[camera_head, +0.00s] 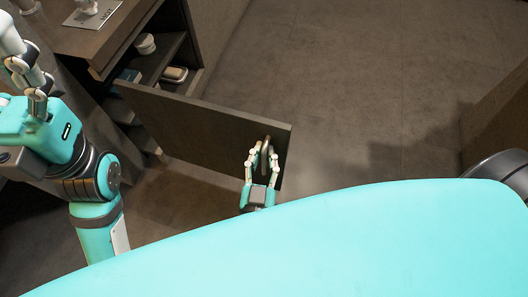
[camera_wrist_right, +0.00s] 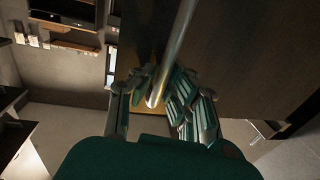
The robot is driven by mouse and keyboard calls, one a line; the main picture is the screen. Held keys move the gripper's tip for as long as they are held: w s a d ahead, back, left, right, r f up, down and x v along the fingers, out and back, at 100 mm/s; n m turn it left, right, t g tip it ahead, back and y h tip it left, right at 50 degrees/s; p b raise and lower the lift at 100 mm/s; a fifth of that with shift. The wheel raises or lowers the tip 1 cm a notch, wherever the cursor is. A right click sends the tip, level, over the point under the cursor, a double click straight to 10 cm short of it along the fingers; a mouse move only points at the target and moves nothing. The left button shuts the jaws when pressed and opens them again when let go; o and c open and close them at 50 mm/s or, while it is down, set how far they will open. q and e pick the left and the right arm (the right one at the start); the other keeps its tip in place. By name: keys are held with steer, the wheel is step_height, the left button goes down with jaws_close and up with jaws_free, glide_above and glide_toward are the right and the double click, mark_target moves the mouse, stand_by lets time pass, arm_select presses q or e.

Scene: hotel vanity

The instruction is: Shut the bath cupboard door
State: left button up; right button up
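The bath cupboard door (camera_head: 200,128) is a dark panel standing wide open, swung out from the cupboard (camera_head: 186,48) on the left of the head view. Its upright bar handle (camera_head: 265,148) is near the free edge. My right gripper (camera_head: 259,155) is at the handle, its fingers apart on either side of it. In the right wrist view the metal handle (camera_wrist_right: 177,45) runs down between the fingers (camera_wrist_right: 158,88); firm contact is not clear. My left gripper (camera_head: 35,80) is at the left, away from the door, its fingers bent; its opening is unclear.
The open cupboard shows shelves with a white cup (camera_head: 145,43), a soap-like item (camera_head: 174,74) and a blue item (camera_head: 128,76). A countertop (camera_head: 75,40) is above. The tiled floor (camera_head: 345,80) right of the door is clear. A dark block (camera_head: 500,115) stands at the right edge.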

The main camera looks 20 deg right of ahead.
jaws_close()
